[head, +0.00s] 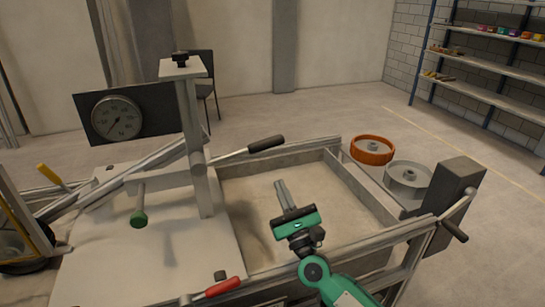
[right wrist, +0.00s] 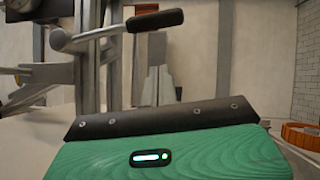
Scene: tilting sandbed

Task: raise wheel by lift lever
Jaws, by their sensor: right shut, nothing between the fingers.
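A lever with a black grip (head: 266,144) sticks out to the right from the upright post of the rig; the grip also shows in the right wrist view (right wrist: 156,20). Other handles are a red grip (head: 222,287) at the front edge, a green knob (head: 138,218) and a yellow grip (head: 50,174) at left. I cannot tell which is the lift lever. An orange wheel (head: 372,149) and a grey wheel (head: 408,176) lie flat beyond the sandbed. My right gripper (head: 281,184) is shut and empty over the sandbed, apart from the black grip. My left gripper is out of view.
The sandbed (head: 345,190) has raised walls and rails around it. A post with a dial gauge (head: 116,118) stands at left. A dark block (head: 455,178) with a crank handle (head: 454,229) is at right. Shelves (head: 490,95) stand far back right.

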